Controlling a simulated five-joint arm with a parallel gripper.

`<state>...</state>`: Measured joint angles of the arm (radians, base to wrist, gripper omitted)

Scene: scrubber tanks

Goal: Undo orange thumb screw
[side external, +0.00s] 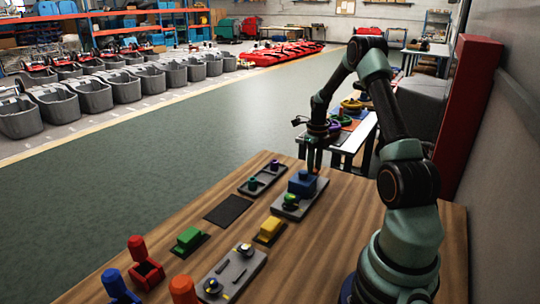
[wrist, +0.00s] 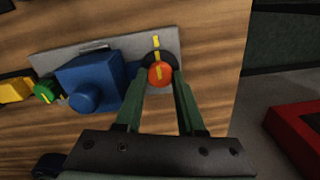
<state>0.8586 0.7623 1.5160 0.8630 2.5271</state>
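The orange thumb screw (wrist: 160,74) has a yellow stripe on its top and sits on a dark round base at the right end of a grey plate (wrist: 62,52). A yellow mark (wrist: 156,43) is on the plate just beyond it. My gripper (wrist: 159,80) has one finger on each side of the screw, very close to it; I cannot tell whether both fingers touch it. In the side view my gripper (side external: 313,160) points down at the plate's far end (side external: 322,183), behind the blue block. The screw is hidden there.
The blue block (wrist: 92,82) with its round knob stands left of the screw on the same plate. A green knob (wrist: 45,91) is further left. In the side view a second grey plate (side external: 236,275), a yellow block (side external: 269,230) and several coloured pieces stand nearer on the wooden table (side external: 340,225).

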